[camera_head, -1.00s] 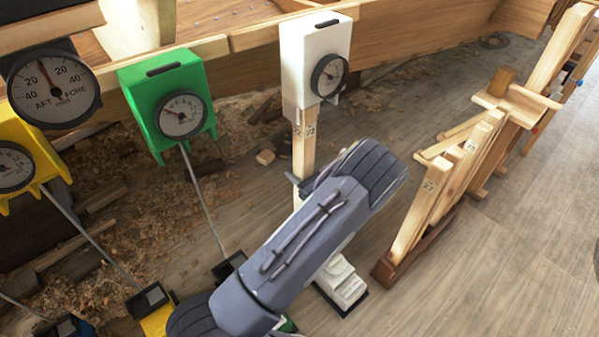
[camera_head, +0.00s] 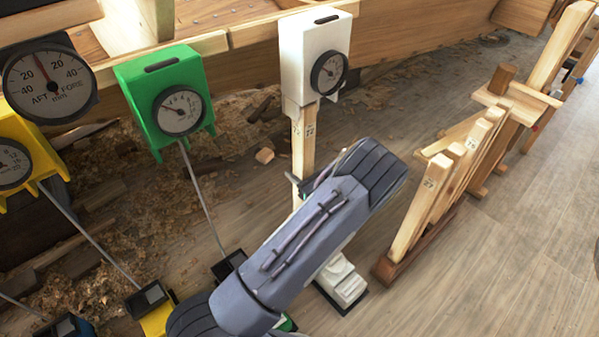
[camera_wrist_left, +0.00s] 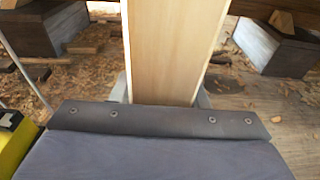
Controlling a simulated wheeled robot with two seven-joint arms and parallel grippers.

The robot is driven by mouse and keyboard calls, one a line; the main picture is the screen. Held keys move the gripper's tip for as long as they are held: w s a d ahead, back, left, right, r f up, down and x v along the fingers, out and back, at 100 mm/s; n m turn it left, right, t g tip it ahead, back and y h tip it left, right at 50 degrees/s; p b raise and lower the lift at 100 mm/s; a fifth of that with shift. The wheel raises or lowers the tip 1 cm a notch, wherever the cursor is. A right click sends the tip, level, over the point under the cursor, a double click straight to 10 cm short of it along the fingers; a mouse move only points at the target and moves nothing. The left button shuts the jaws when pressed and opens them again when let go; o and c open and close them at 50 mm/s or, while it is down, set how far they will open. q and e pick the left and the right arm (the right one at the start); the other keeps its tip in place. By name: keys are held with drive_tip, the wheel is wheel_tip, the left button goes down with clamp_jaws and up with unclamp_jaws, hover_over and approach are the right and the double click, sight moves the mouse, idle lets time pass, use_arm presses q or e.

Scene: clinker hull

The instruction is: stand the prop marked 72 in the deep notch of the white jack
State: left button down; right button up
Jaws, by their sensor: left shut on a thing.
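The prop marked 72 (camera_head: 304,140) is a pale wooden post standing close to upright, with its number near the top. Its top end is at the underside of the white gauge box (camera_head: 303,65); I cannot tell whether they touch. My left gripper (camera_head: 300,186) is shut on the prop below its middle. The wrist view shows the prop (camera_wrist_left: 168,50) rising between the fingers. The white jack (camera_head: 343,283) stands on the floor below, partly behind my left arm. The prop's foot and the jack's notches are hidden by my arm. My right gripper is not in view.
A wooden rack (camera_head: 386,270) holds several numbered props on the right. A green gauge (camera_head: 170,100) and a yellow gauge (camera_head: 25,155) hang to the left, with thin rods running down to other jacks. The wooden hull is behind. Open plank floor (camera_head: 480,270) lies at the right.

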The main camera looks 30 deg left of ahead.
use_arm(q)
drive_tip(key=shift+w+a+r, duration=0.1)
drive_tip(key=shift+a, duration=0.05)
idle(0.5)
drive_tip(key=c, duration=0.7)
unclamp_jaws()
drive_tip(key=shift+c, duration=0.2)
drive_tip(key=p+v, duration=0.1)
drive_tip(key=v, duration=0.7)
drive_tip(key=shift+p, duration=0.4)
drive_tip(key=shift+f+v, duration=0.2)
drive_tip(key=shift+v, duration=1)
drive_tip(key=shift+f+v, duration=0.15)
drive_tip(key=shift+v, duration=1.1)
